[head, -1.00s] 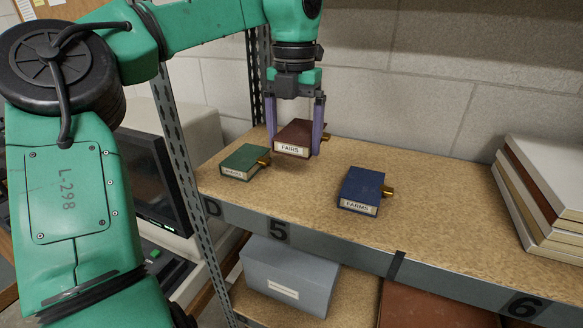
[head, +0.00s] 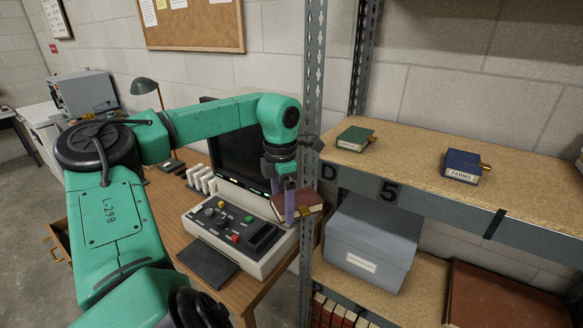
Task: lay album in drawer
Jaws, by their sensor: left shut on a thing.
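My left gripper (head: 290,204) is shut on the dark red-brown album (head: 309,198) and holds it in the air. From this view the album is above the right end of the desk, in front of the grey console's right side and left of the shelf unit. Earlier its spine read FAIRS; the label is not readable now. A wooden drawer (head: 60,240) with brass handles shows at the far left, partly hidden behind my left arm; it seems to stand out from the desk, and its inside is mostly hidden. My right gripper is not in view.
The shelf (head: 420,172) holds a green album (head: 355,138) and a blue FARMS album (head: 463,166). A grey box (head: 372,240) sits below. The shelf's steel post (head: 313,110) stands close to the held album. A button console (head: 235,232) and monitor are on the desk.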

